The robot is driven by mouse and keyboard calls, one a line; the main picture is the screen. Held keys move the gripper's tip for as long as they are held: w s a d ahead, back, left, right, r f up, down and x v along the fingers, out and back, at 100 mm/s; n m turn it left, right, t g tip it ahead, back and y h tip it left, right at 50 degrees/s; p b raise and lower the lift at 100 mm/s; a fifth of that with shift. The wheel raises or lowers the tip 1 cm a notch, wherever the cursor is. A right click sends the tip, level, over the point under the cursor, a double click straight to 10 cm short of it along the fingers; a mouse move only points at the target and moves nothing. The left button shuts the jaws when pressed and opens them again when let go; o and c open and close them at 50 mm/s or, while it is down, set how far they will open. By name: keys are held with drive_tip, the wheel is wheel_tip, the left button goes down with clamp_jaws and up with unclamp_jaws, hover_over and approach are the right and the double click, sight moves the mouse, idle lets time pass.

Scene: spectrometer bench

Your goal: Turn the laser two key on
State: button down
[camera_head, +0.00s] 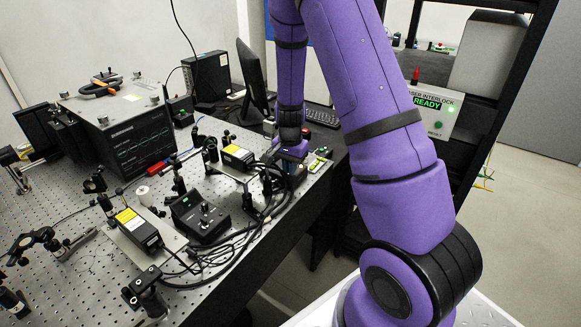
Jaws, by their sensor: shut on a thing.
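My gripper (291,157) points down at the front right edge of the optical bench, at a small black control box (291,179) mostly hidden behind it and cables. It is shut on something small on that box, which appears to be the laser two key. The key itself is hidden, so its angle cannot be told. A similar black control box (200,217) with small knobs sits nearer on the bench, apart from my gripper. One laser head with a yellow label (238,154) is just left of my gripper; another (138,229) is farther left and nearer.
The perforated optical bench (65,203) carries several optic mounts and loose black cables (218,262). A large instrument (120,125) stands at the back left. A monitor (252,80) and keyboard (320,116) are behind. An interlock panel (432,108) at right reads READY with a green light.

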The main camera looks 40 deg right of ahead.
drive_tip(key=shift+w+m, duration=0.1)
drive_tip(key=shift+m, duration=0.5)
drive_tip(key=c, duration=1.3)
unclamp_jaws()
drive_tip(key=shift+o, duration=0.2)
wheel_tip(320, 180, up, 11)
